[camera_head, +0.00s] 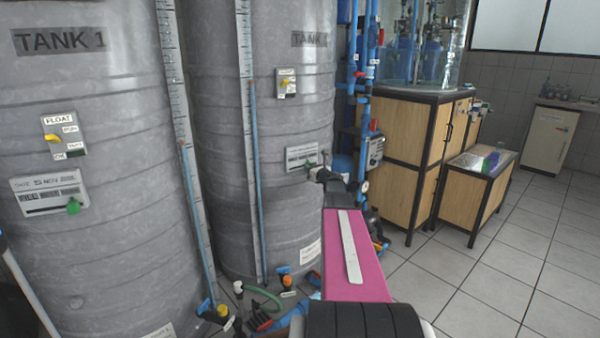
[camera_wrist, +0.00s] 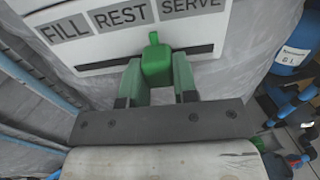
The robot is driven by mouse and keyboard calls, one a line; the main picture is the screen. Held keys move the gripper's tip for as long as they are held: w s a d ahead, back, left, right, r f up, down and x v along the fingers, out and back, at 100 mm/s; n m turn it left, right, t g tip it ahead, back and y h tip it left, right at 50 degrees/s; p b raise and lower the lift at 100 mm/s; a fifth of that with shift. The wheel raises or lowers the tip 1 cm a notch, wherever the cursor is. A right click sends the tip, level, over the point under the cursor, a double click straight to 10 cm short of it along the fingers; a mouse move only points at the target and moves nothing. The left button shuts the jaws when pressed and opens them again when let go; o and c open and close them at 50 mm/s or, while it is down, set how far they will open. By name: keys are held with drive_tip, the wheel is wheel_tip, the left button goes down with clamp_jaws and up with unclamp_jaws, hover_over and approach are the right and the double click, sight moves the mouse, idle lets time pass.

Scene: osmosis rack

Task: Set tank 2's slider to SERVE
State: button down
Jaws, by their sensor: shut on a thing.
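Tank 2 (camera_head: 285,120) is the grey ribbed tank right of tank 1. Its white slider panel (camera_head: 301,155) faces me, partly covered by my gripper (camera_head: 318,173). In the wrist view the panel (camera_wrist: 100,52) reads FILL, REST and SERVE from left to right, above a dark horizontal slot. The green slider knob (camera_wrist: 156,62) stands in the slot, below the gap between REST and SERVE. My gripper (camera_wrist: 158,84) is shut on the knob, with one green finger on each side.
Tank 1 (camera_head: 90,200) stands at the left with its own panel. Blue pipes (camera_head: 363,60) run just right of tank 2. Valves and hoses (camera_head: 270,300) lie low in front. Wooden cabinets (camera_head: 405,150) stand at the right, with clear tiled floor before them.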

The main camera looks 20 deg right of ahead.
drive_tip(key=shift+w+d, duration=0.2)
drive_tip(key=shift+d, duration=0.7)
drive_tip(key=shift+w+d, duration=0.15)
drive_tip(key=shift+d, duration=0.75)
drive_tip(key=c, duration=0.9)
unclamp_jaws()
drive_tip(key=shift+d, duration=0.1)
drive_tip(key=s, duration=0.3)
drive_tip(key=s+d, duration=0.1)
drive_tip(key=s, duration=0.3)
drive_tip(key=s+d, duration=0.1)
drive_tip(key=s, duration=0.2)
drive_tip(key=shift+s, duration=0.3)
